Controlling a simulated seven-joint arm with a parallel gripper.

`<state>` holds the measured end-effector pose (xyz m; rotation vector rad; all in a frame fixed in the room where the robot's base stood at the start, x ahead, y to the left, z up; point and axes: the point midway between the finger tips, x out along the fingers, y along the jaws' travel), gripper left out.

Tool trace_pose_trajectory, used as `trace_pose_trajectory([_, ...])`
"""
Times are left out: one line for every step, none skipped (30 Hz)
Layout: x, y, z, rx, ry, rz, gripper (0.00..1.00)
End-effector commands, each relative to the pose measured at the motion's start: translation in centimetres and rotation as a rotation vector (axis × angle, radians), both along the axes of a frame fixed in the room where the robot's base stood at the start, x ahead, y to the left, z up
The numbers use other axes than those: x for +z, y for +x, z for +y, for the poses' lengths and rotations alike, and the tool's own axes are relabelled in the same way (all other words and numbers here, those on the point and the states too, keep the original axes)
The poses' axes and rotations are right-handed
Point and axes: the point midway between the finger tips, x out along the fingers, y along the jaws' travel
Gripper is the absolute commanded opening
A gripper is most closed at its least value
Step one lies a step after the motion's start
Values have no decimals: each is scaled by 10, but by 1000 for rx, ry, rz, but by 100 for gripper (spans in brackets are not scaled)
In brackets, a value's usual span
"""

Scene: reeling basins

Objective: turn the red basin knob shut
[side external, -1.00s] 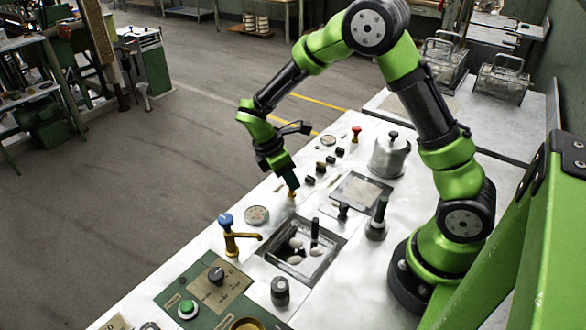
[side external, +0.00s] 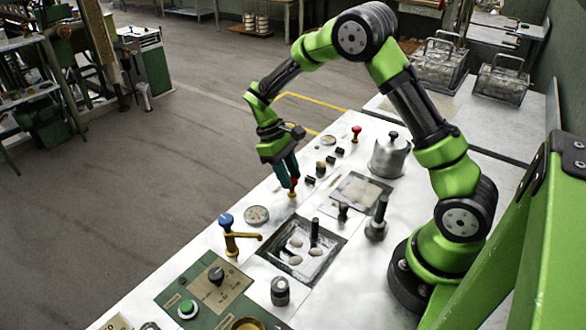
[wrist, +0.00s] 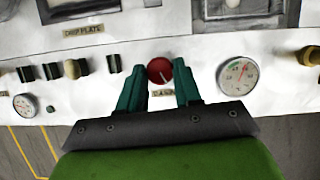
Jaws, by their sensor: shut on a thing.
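The red knob (side external: 293,183) sits on a brass stem near the left edge of the white bench. In the wrist view the red knob (wrist: 159,69) shows a pale line on top, between the two dark green fingers. My gripper (side external: 292,187) points down over the knob and is shut on it; in the wrist view my gripper (wrist: 160,88) has a finger on each side. The fingers hide part of the knob and its label. The square basin (side external: 262,254) in front holds several pale cocoons and a black upright handle.
A blue-topped brass tap (side external: 228,235) and a round gauge (side external: 256,215) stand nearby. Another red-topped knob (side external: 356,131) and several dark switches (side external: 322,167) lie farther back. A metal pot (side external: 390,156) and a black-handled post (side external: 377,220) stand to the right.

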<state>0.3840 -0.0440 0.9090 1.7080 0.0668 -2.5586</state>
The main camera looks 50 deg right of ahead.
Motion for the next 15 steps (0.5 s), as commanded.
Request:
trace_pose_trajectory([1, 1, -1, -47, 1, -3, 3])
trace_pose_trajectory([1, 1, -1, -76, 1, -3, 3])
trace_pose_trajectory([1, 1, -1, -111, 1, -3, 3])
trace_pose_trajectory([1, 1, -1, -137, 1, -3, 3])
trace_pose_trajectory([1, 1, -2, -163, 1, -3, 3])
trace_pose_trajectory([1, 1, -2, -195, 1, -3, 3])
trace_pose_trajectory([1, 1, -2, -219, 1, -3, 3])
trace_pose_trajectory([1, 1, -2, -243, 1, -3, 3])
trace_pose_trajectory([1, 1, -2, -271, 1, -3, 3])
trace_pose_trajectory([1, 1, -3, -292, 1, -3, 3])
trace_pose_trajectory([1, 1, -3, -310, 1, -3, 3])
trace_pose_trajectory([1, 1, -3, -335, 2, -3, 3])
trace_pose_trajectory([1, 1, -3, -351, 2, -3, 3])
trace_pose_trajectory([1, 1, -3, -368, 1, -3, 3])
trace_pose_trajectory([1, 1, -3, -388, 1, -3, 3])
